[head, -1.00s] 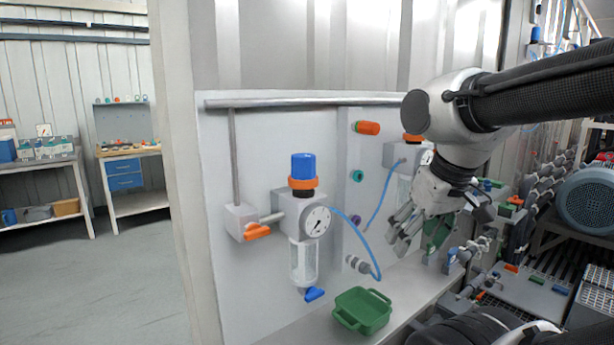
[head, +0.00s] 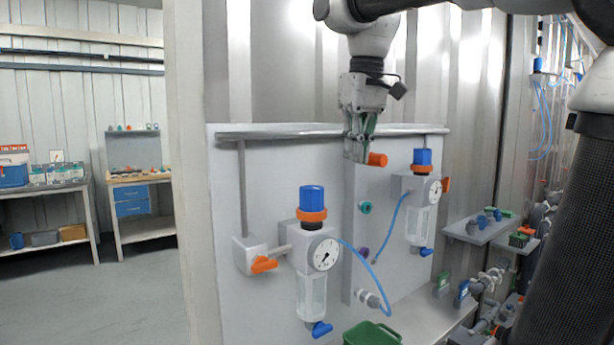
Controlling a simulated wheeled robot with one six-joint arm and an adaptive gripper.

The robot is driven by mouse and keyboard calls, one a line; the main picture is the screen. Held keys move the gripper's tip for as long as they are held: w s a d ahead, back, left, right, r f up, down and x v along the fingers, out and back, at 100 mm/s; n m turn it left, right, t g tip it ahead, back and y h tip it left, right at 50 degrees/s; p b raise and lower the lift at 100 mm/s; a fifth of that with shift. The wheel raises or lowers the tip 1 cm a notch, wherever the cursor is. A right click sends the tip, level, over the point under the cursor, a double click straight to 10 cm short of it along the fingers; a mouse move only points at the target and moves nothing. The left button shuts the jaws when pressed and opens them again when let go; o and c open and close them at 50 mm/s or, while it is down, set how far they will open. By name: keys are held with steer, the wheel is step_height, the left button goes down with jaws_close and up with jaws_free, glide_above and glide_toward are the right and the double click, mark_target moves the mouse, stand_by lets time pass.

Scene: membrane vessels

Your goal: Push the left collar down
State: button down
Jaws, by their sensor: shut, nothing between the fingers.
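The left collar (head: 312,214) is an orange ring around the base of the blue knob (head: 312,198) on the left regulator. A dark neck shows just below the collar, above the grey regulator body. My gripper (head: 357,158) points down, shut and empty, in front of the panel's top rail. In the picture it is above and to the right of the left collar, apart from it, and close to an orange fitting (head: 377,160). I cannot tell whether it touches that fitting.
A round gauge (head: 324,254) and a blue hose (head: 362,262) are at the left regulator. An orange valve handle (head: 264,265) is to its left. A second regulator (head: 420,190) with a blue knob stands to the right. A green tray (head: 372,335) is below.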

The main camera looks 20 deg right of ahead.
step_height(320, 180, up, 8)
steer(key=n+g, duration=0.1)
steer(key=g, duration=0.1)
glide_above(306, 186)
step_height(306, 186, down, 14)
steer(key=shift+s+r, duration=0.1)
steer(key=shift+r, duration=0.15)
steer(key=shift+f, duration=0.1)
steer(key=shift+s+f, duration=0.15)
steer(key=shift+f, duration=1.15)
steer(key=shift+r, duration=0.1)
step_height(306, 186, up, 15)
steer(key=s+d+f+m+t, duration=0.1)
steer(key=s+d+f, duration=0.3)
steer(key=f, duration=0.5)
steer(key=s+d+f+m+t, duration=0.1)
steer(key=s+d+f+t, duration=0.1)
steer(key=s+d+f, duration=0.3)
steer(key=s+d+f+m+t, duration=0.1)
steer(key=s+d+f, duration=0.4)
steer(key=s+f, duration=0.5)
step_height(306, 186, down, 3)
steer(key=shift+d+r+t, duration=0.1)
steer(key=shift+d+t, duration=0.05)
steer(key=shift+t, duration=0.15)
